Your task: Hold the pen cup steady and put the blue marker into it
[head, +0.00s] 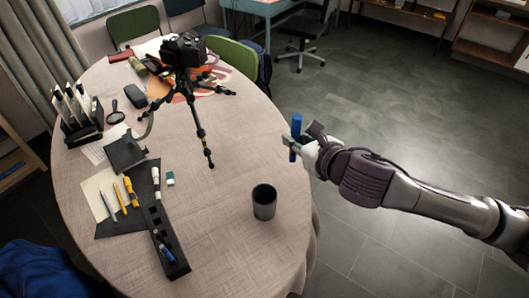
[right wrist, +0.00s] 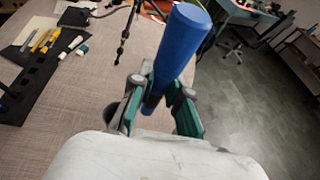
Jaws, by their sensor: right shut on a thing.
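The pen cup (head: 264,202) is a dark grey, empty-looking cylinder standing upright near the right edge of the table, with its mouth facing up. My right gripper (head: 293,145) is shut on the blue marker (head: 297,122) and holds it roughly upright above the table's right edge, apart from the cup and farther back. In the right wrist view the blue marker (right wrist: 180,45) stands up between the green-padded fingers of my right gripper (right wrist: 163,92), slightly tilted. No hand touches the cup. My left gripper is not in view.
The round table (head: 235,165) has clear cloth around the cup. A camera on a tripod (head: 186,52) stands at the back. A black tray (head: 166,245), pens and white markers (head: 155,178) lie to the left. A black organizer (head: 78,115) stands at the far left.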

